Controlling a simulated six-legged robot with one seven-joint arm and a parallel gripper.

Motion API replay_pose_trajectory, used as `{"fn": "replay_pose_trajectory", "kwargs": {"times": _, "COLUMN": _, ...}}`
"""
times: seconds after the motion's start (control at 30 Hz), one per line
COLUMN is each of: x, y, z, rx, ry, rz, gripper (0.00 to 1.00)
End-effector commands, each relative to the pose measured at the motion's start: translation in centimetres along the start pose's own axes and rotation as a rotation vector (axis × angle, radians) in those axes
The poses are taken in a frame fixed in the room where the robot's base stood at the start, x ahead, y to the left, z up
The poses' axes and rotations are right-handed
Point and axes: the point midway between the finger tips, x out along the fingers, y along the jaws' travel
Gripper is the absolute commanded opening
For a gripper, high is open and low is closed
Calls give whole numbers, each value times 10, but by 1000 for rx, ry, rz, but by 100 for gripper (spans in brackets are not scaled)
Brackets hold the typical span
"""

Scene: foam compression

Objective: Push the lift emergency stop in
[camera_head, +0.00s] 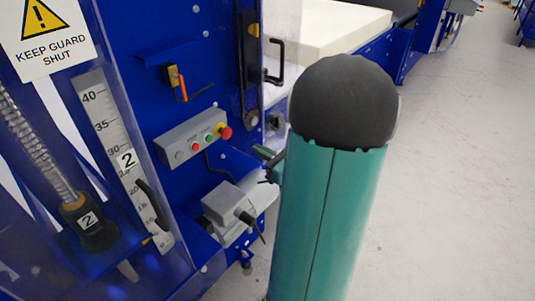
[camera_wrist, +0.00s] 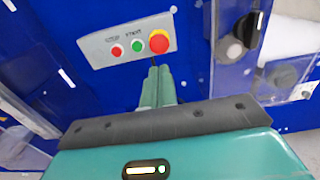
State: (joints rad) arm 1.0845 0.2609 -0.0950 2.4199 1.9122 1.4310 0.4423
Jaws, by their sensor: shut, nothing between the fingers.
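The emergency stop is a round red button (camera_head: 225,132) on a yellow base, at the right end of a grey control box (camera_head: 190,139) on the blue machine. In the wrist view the red button (camera_wrist: 159,42) shows at the top middle, with a green and a smaller red button to its left on the grey box (camera_wrist: 97,48). My gripper (camera_wrist: 154,68) is shut and empty. In that picture its green fingertips lie just below the red button; I see no contact. In the head view my gripper is mostly hidden behind my green arm.
A grey box with a black lever (camera_head: 228,208) juts out below the control box. A black handle (camera_head: 274,62) stands out above right. A clear guard with a scale (camera_head: 108,125) is at left. Open floor lies at right.

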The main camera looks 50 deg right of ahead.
Motion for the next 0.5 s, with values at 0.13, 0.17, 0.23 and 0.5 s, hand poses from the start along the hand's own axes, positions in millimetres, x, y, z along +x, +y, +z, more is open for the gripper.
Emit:
{"fn": "replay_pose_trajectory", "kwargs": {"times": 0.13, "x": 32, "y": 1, "z": 0, "rx": 0, "ry": -1, "rz": 5, "gripper": 0}}
{"fn": "replay_pose_trajectory", "kwargs": {"times": 0.17, "x": 39, "y": 1, "z": 0, "rx": 0, "ry": 0, "rz": 5, "gripper": 0}}
{"fn": "replay_pose_trajectory", "kwargs": {"times": 0.23, "x": 52, "y": 1, "z": 0, "rx": -1, "ry": -1, "rz": 4, "gripper": 0}}
{"fn": "replay_pose_trajectory", "kwargs": {"times": 0.5, "x": 89, "y": 0, "z": 0, "rx": -1, "ry": 0, "rz": 1, "gripper": 0}}
